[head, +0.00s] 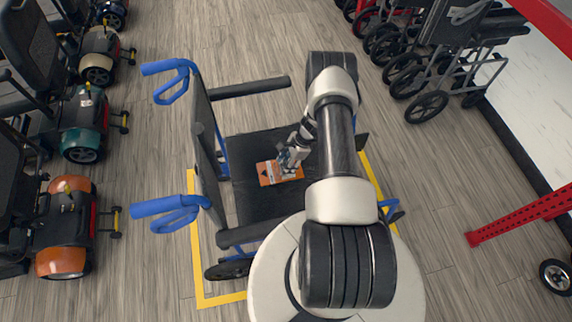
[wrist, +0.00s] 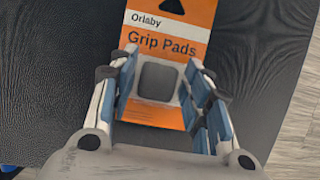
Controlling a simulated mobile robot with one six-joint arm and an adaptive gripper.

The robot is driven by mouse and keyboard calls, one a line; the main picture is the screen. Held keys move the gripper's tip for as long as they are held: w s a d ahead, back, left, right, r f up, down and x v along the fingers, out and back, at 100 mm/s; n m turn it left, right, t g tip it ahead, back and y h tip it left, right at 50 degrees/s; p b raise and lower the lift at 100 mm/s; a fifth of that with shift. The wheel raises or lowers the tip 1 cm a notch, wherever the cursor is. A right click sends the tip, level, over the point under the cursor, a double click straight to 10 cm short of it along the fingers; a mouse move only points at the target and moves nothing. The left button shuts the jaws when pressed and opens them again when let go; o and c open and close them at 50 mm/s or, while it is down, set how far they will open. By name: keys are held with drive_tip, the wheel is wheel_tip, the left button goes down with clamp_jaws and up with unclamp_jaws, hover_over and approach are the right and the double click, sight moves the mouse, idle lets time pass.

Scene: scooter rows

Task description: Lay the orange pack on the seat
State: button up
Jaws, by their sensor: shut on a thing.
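The orange pack (head: 267,173) shows in the head view over the black seat (head: 250,207) of a wheelchair with blue handles. In the wrist view the orange pack (wrist: 168,40) reads "Orlaby Grip Pads" and has a grey window in its middle. My gripper (head: 288,165) is shut on the pack, with a finger at each side of it in the wrist view (wrist: 160,95). The black seat (wrist: 65,85) fills the area behind the pack there. I cannot tell whether the pack touches the seat or is just above it.
The wheelchair's armrests (head: 250,87) flank the seat, and its backrest (head: 207,140) stands at the left. Yellow tape (head: 198,260) marks the floor around it. Scooters (head: 68,225) line the left side; folded wheelchairs (head: 440,70) and a red beam (head: 520,217) are at the right.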

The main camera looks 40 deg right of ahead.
drive_tip(key=shift+f, duration=0.55)
drive_tip(key=o, duration=1.2)
drive_tip(key=shift+c, duration=0.2)
